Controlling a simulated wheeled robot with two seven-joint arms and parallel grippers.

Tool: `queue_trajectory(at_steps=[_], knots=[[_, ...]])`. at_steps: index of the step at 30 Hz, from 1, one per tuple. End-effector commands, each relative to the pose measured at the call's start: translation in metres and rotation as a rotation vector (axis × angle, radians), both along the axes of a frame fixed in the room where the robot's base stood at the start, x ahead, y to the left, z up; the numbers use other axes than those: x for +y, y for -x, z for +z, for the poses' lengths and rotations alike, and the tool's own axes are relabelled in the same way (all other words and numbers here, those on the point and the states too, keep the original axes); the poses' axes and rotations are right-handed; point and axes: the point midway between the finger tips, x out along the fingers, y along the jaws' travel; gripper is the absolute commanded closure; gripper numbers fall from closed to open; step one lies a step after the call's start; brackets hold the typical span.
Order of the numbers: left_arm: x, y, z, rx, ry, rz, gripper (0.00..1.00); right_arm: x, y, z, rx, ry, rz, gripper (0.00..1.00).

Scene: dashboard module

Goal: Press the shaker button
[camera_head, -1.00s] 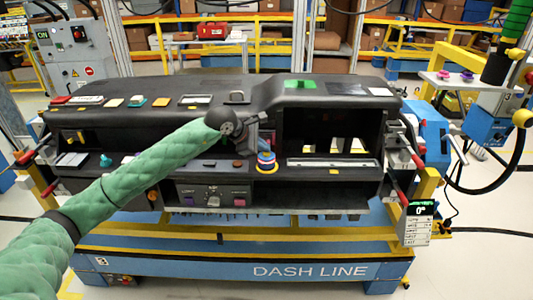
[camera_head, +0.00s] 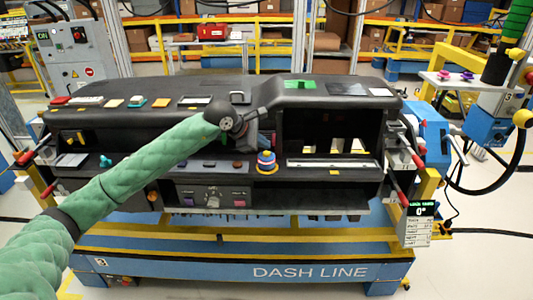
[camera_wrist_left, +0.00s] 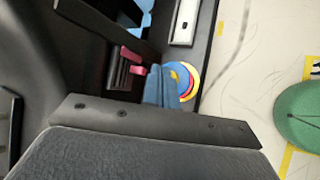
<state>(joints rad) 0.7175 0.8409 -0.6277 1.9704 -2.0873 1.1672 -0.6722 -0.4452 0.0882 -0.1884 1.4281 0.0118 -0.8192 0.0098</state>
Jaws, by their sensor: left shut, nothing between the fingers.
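The dashboard module (camera_head: 140,125) is a long black panel on a blue and yellow stand. A small grey control panel (camera_head: 213,197) with a central lever and coloured labels sits low on its front. I cannot read which control is the shaker button. My left gripper (camera_head: 246,145) hangs in front of the dashboard's middle, above that panel and left of a stack of coloured rings (camera_head: 266,163). The gripper is shut and empty. In the left wrist view its blue-grey fingers (camera_wrist_left: 161,90) overlap the rings (camera_wrist_left: 189,82); contact cannot be told. My right gripper is not in view.
An open bay (camera_head: 335,125) lies right of the gripper, with a pale strip (camera_head: 333,163) along its lower edge. Small coloured parts, including a green piece (camera_head: 299,84), lie on the dashboard top. A display (camera_head: 420,210) hangs at the stand's right.

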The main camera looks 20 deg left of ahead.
Motion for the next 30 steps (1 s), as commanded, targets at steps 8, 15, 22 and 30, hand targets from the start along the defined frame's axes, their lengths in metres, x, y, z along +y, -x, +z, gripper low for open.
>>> queue_trajectory(at_steps=[8, 15, 22, 30], knots=[[0.0, 0.0, 0.008, -0.001, -0.001, 0.0, 1.0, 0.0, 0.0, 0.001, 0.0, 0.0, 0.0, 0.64], [0.0, 0.0, 0.027, -0.002, 0.0, 0.0, 1.0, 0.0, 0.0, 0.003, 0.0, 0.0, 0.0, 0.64], [0.0, 0.0, 0.045, -0.001, 0.0, 0.001, 1.0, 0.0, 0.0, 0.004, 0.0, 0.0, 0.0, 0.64], [0.0, 0.0, 0.05, 0.0, 0.0, 0.0, 1.0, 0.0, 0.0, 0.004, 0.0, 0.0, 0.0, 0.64]])
